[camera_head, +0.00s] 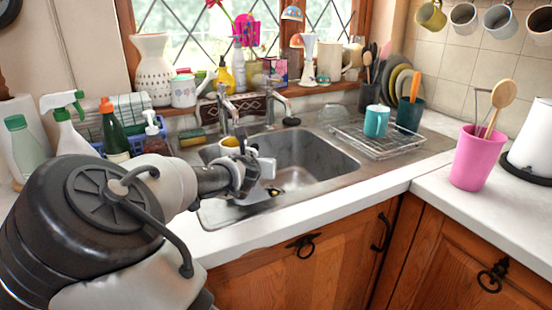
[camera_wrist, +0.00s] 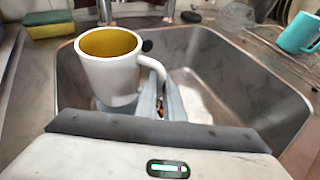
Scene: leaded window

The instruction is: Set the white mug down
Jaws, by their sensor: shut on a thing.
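The white mug (camera_wrist: 112,80) with a yellow inside is upright in the wrist view, its handle toward the right. My gripper (camera_wrist: 160,97) is shut on the mug's handle. In the head view the mug (camera_head: 229,147) shows mostly its rim behind my gripper (camera_head: 247,163), which partly hides it. The mug is over the left part of the steel sink (camera_head: 327,160). I cannot tell how high its base is, or whether it touches anything.
A teal mug (camera_head: 376,121) stands on the wire rack (camera_head: 408,147) at the right of the sink. The faucet (camera_head: 228,105) rises behind the mug. A sponge (camera_wrist: 48,24) lies at the back left. A pink cup (camera_head: 474,160) stands on the right counter. Bottles crowd the left.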

